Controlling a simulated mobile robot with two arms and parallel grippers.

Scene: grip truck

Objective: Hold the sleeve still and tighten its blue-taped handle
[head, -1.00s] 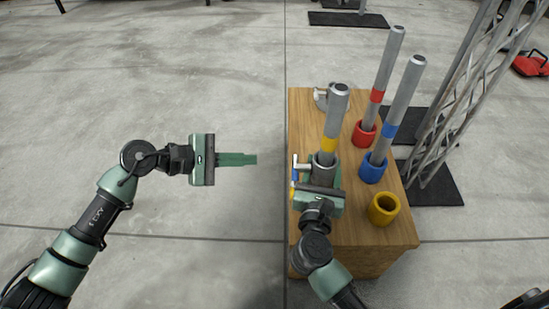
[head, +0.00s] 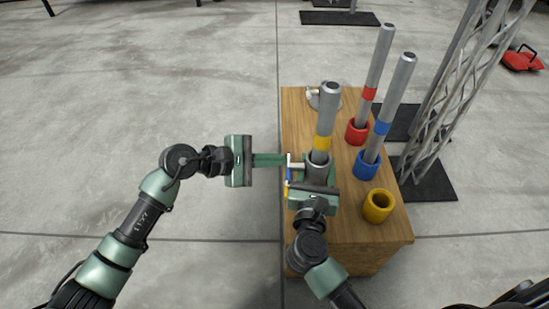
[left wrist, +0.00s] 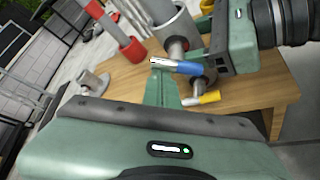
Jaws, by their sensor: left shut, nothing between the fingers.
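The grey sleeve (head: 318,172) stands on the wooden box with a yellow-banded pole (head: 325,125) upright in it. The blue-taped handle (left wrist: 185,67) sticks out from the sleeve's side; a blue sliver of it (head: 289,174) shows in the head view. A yellow-taped handle (left wrist: 207,98) is below it. My left gripper (head: 284,160) is shut and empty, its tips close to the blue-taped handle; in the left wrist view its fingers (left wrist: 162,84) overlap the handle's near end. Contact is unclear. My right gripper (head: 318,178) is shut around the sleeve from the near side.
The wooden box (head: 350,232) also holds a red cup (head: 357,132) and blue cup (head: 367,165) with poles, an empty yellow cup (head: 379,206) and a grey clamp (head: 325,97). A lattice truss (head: 450,105) stands right. Floor at left is clear.

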